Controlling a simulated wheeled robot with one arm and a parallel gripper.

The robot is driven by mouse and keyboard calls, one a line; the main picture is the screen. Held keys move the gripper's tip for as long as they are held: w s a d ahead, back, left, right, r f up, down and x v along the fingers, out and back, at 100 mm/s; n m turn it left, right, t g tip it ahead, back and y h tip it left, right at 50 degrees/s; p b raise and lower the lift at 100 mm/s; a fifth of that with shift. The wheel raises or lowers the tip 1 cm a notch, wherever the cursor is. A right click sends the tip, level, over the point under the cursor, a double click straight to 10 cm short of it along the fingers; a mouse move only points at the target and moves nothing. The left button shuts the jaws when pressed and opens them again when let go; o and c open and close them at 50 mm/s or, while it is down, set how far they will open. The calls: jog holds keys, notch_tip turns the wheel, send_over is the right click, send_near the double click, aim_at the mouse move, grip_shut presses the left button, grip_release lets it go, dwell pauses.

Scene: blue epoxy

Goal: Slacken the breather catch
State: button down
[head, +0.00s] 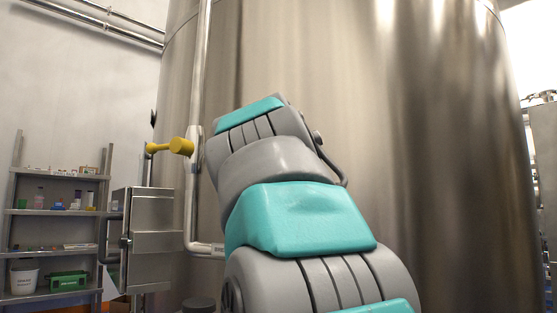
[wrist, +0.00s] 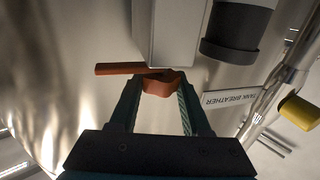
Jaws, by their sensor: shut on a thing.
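The breather catch (wrist: 158,84) is an orange-red piece with a flat lever arm reaching to the left in the wrist view. It sits at the end of a pale grey housing (wrist: 171,35), by a tank breather label (wrist: 243,99) that reads upside down. My gripper (wrist: 159,88) has its two dark fingers on either side of the catch's hub and is shut on it. The exact contact at the fingertips is hard to see. In the head view my own arm blocks the gripper, and I cannot see the catch there.
The large steel tank (head: 430,130) fills the head view's middle. A yellow handle (head: 180,146) sticks out beside a vertical pipe (head: 196,100). A steel cabinet (head: 155,240) and a stocked shelf (head: 58,210) stand left. A dark cylinder (wrist: 237,25) is close to the catch.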

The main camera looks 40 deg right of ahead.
dwell(0.4)
jog(key=shift+c, duration=1.8)
grip_release()
jog(key=v, duration=0.7)
jog(key=shift+s+a+b, duration=0.3)
jog(key=shift+b, duration=0.1)
